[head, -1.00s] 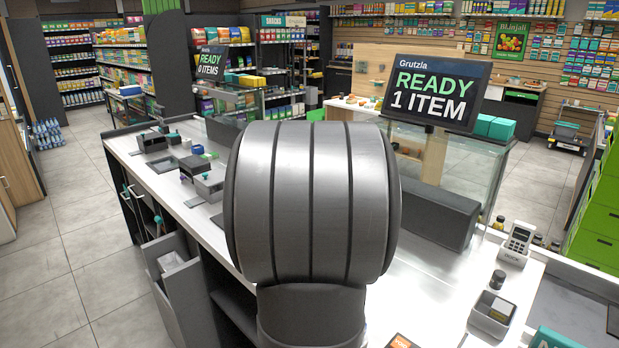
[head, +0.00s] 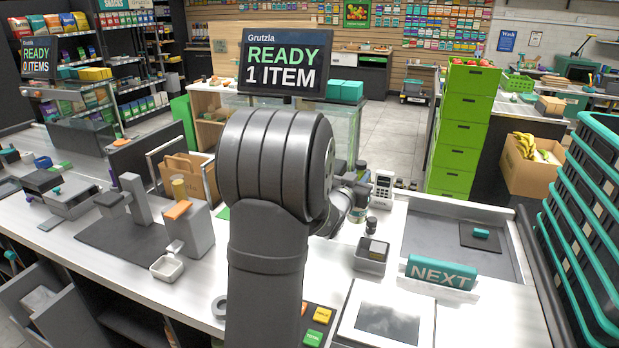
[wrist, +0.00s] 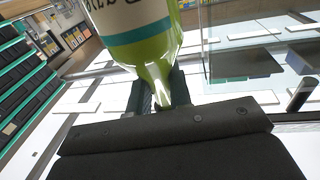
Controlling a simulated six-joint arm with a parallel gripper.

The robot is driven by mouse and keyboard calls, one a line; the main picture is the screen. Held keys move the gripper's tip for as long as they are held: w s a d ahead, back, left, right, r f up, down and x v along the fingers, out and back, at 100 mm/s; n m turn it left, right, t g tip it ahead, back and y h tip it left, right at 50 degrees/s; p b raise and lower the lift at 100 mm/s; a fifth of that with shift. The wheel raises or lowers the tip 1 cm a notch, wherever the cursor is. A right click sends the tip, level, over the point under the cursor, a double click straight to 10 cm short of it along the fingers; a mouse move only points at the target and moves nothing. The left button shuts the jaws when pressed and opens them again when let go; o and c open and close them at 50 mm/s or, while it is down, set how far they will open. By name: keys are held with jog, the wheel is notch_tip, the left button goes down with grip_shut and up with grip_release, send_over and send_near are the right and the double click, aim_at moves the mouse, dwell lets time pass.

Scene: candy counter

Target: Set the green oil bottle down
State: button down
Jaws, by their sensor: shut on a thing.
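The green oil bottle (wrist: 150,52) fills the top middle of the wrist view. It is green with a cream label and a teal band, and its narrow neck points toward my gripper. My gripper (wrist: 160,97) is shut on the bottle's neck, with dark fingers on either side of it. Most of the bottle's label and its far end are cut off by the frame edge. In the head view my own arm covers the middle, and I cannot make out the bottle. I cannot tell whether the bottle touches any surface.
The white counter carries a card terminal (head: 382,189), a small grey bin (head: 371,256), a NEXT bar (head: 440,272) and a paper bag (head: 190,176). A glass panel (wrist: 262,48) stands at right in the wrist view. Teal-rimmed baskets (head: 585,215) are stacked at far right.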

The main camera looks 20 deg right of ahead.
jog(key=s+d+f+m+g+h, duration=0.1)
jog(key=s+d+f+m+g, duration=0.15)
jog(key=s+d, duration=0.45)
jog(key=s+d+f+m+g+h, duration=0.15)
jog(key=s+d+g, duration=0.35)
jog(key=d, duration=0.5)
jog(key=shift+m+t, duration=0.3)
jog(key=shift+t, duration=0.25)
jog(key=shift+s+f, duration=0.2)
jog(key=shift+f, duration=0.75)
jog(key=shift+s+f, duration=0.15)
jog(key=shift+f, duration=0.85)
jog(key=shift+s+f, duration=0.2)
jog(key=shift+f, duration=1.35)
jog(key=c, duration=1.2)
grip_release()
jog(key=shift+c, duration=0.2)
jog(key=shift+f, duration=0.1)
